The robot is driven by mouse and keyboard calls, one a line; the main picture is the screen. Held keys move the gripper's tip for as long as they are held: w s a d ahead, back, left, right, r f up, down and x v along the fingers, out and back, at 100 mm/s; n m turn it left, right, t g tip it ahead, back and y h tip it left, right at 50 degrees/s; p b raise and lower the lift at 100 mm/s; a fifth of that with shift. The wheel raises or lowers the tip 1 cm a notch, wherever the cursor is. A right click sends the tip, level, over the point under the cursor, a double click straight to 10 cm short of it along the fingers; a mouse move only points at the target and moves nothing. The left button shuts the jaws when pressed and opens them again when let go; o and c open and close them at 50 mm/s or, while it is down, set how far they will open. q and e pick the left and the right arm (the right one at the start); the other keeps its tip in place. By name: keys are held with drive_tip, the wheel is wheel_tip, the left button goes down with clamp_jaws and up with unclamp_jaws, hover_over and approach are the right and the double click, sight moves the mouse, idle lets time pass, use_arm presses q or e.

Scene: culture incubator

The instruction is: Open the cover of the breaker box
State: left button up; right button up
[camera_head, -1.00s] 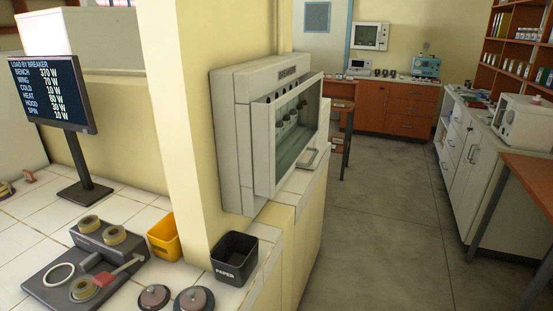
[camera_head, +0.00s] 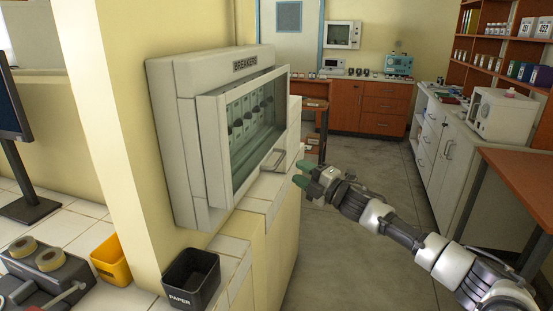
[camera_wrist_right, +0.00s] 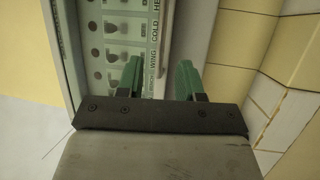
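Rows of switches show through the pane. My left gripper is out of view.
A black paper bin (camera_head: 190,282) and a yellow bin (camera_head: 111,260) stand on the tiled counter below. A wall pillar is left of the box. A white cabinet (camera_head: 447,165) and wooden table (camera_head: 520,185) line the right. The floor between is clear.

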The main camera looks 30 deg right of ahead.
sight(280, 159)
drive_tip(key=p+x, duration=0.2)
drive_tip(key=x, duration=0.6)
drive_tip(key=shift+w+d+f, duration=0.1)
clamp_jaws()
